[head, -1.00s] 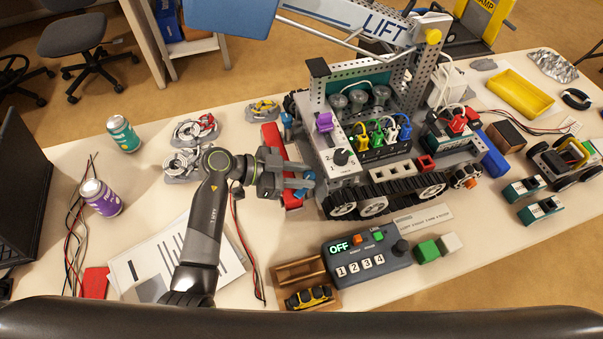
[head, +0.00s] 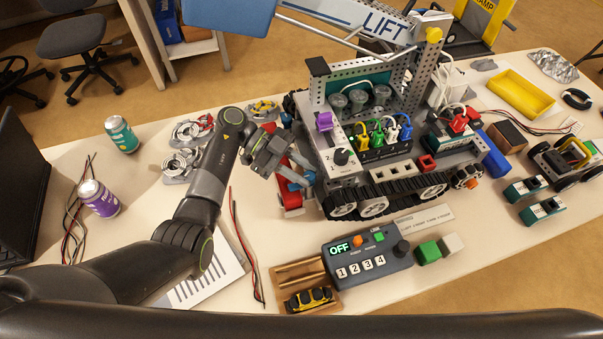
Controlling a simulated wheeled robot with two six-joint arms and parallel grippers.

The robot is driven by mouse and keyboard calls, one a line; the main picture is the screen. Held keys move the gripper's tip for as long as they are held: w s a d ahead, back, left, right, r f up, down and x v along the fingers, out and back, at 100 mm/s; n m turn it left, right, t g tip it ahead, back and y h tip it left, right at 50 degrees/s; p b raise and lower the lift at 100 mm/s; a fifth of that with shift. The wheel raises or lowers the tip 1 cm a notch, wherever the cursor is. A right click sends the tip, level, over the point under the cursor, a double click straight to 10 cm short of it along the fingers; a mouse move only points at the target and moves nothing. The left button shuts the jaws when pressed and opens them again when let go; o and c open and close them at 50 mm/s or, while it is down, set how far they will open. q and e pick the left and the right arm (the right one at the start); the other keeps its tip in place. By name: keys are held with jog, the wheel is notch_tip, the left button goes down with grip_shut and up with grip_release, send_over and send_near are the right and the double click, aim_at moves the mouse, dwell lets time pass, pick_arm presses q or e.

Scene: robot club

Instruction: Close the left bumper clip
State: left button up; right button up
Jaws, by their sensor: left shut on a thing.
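The red bumper (head: 291,206) runs along the left end of the tracked robot on the table. One blue clip (head: 286,119) shows at its far end. Another blue clip (head: 308,178) shows at its near end, partly hidden by my left gripper (head: 290,172). The left gripper reaches down over the bumper, tilted, with its jaws shut on this near clip. The fingertips are small, and how far the clip is turned cannot be made out. My right gripper is not in view.
A control box (head: 368,262) reading OFF and a wooden tray (head: 334,300) lie in front. Red and black wires (head: 244,245) and paper sheets (head: 213,284) lie near my left arm. Cans (head: 122,135) stand at left. Motor parts (head: 190,130) sit behind the arm.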

pick_arm(q)
jog(key=shift+m+y, duration=0.3)
jog(key=o, duration=1)
jog(key=shift+g, duration=0.3)
jog(key=shift+p+v, duration=1.2)
jog(key=shift+v, duration=7.5)
jog(key=shift+f, duration=0.1)
